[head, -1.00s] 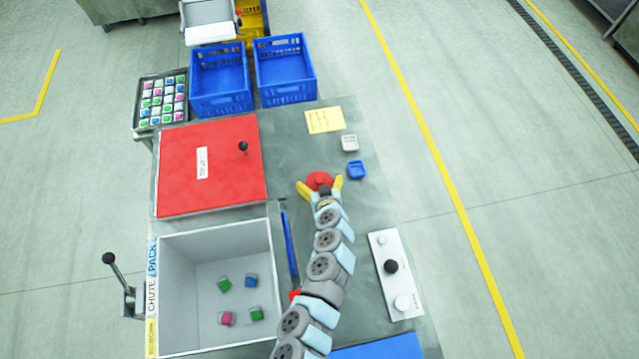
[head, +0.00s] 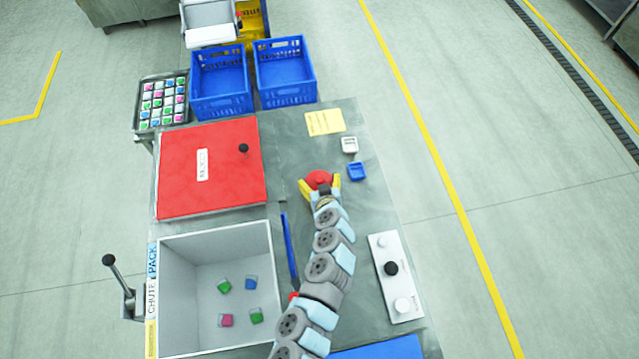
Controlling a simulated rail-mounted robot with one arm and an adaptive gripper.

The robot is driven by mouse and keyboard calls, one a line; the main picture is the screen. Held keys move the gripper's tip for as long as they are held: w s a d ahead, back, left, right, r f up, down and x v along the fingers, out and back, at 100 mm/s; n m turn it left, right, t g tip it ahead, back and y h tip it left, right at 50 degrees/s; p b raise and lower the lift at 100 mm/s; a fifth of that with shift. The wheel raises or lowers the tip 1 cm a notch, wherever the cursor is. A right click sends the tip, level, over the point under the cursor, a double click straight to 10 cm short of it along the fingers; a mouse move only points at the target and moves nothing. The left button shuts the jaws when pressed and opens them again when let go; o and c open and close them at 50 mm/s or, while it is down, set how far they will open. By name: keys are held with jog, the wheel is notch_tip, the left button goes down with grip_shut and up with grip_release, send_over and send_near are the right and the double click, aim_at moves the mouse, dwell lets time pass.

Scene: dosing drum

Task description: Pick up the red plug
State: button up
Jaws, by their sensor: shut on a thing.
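The red plug (head: 318,179) is a round red piece in the head view, above the grey bench surface right of the red lid. My gripper (head: 320,187) has yellow fingertips, one on each side of the plug, and it is shut on it. The gripper and wrist hide the plug's near side. I cannot tell whether the plug touches the bench.
A red lid (head: 180,190) with a black knob lies left. An open grey bin (head: 170,300) with several coloured cubes is nearer. White (head: 349,144) and blue (head: 357,171) blocks sit right of the plug. A white panel (head: 381,250) with knobs lies at right.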

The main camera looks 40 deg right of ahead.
jog(key=shift+r, duration=0.9)
jog(key=shift+s+a+r, duration=0.15)
jog(key=shift+s+r, duration=0.05)
jog(key=shift+r, duration=0.05)
jog(key=r+v, duration=0.1)
jog(key=v, duration=1.5)
jog(key=shift+w+r+b, duration=0.15)
jog(key=shift+r+b, duration=0.05)
jog(key=shift+b, duration=0.1)
